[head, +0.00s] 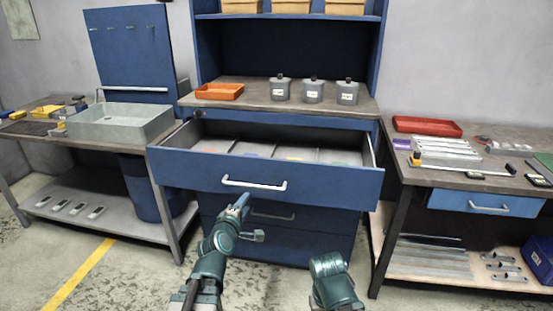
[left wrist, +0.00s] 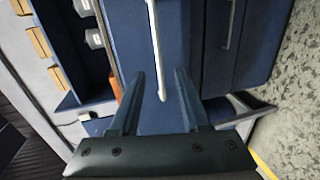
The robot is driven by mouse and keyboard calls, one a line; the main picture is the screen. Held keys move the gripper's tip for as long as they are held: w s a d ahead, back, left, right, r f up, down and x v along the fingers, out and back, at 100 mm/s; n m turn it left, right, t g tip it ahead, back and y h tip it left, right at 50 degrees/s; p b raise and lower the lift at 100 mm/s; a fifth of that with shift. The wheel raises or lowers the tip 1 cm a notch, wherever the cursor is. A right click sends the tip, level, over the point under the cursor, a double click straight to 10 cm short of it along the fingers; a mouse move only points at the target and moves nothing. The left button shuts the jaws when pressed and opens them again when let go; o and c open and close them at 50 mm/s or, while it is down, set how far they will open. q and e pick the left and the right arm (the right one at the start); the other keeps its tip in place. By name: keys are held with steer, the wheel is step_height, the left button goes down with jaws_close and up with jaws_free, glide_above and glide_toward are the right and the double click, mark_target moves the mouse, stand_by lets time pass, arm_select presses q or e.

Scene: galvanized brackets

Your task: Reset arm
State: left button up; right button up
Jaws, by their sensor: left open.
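My left arm reaches up from the bottom of the head view. Its left gripper (head: 240,203) is in front of the blue cabinet, below the handle (head: 254,184) of the pulled-out drawer (head: 330,186).
Jars (head: 312,90) and an orange tray (head: 219,91) stand on the cabinet top. A left bench holds a grey bin (head: 120,122). A right bench holds a red tray (head: 427,126) and metal parts (head: 440,146). The floor in front of the cabinet is free.

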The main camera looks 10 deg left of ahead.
arm_select(q)
steer(key=s+d+f+m+g+h, duration=0.2)
steer(key=s+d+f+m+g, duration=0.25)
steer(key=d, duration=0.25)
steer(key=s+d+f+m+g+h, duration=0.1)
steer(key=s+d+f+m+g, duration=0.2)
steer(key=d+f+m, duration=0.35)
steer(key=s+d+f+m+g+y, duration=0.1)
steer(key=s+f+m+g+y, duration=0.3)
steer(key=s, duration=0.4)
steer(key=s+f+m+g+y, duration=0.1)
steer(key=s+f+m+g, duration=0.1)
steer(key=s+m+g, duration=0.35)
steer(key=s+r+t+p, duration=0.1)
steer(key=s+r+p, duration=0.2)
steer(key=r+p, duration=1.2)
steer(key=shift+r+p, duration=0.35)
steer(key=shift+p, duration=0.15)
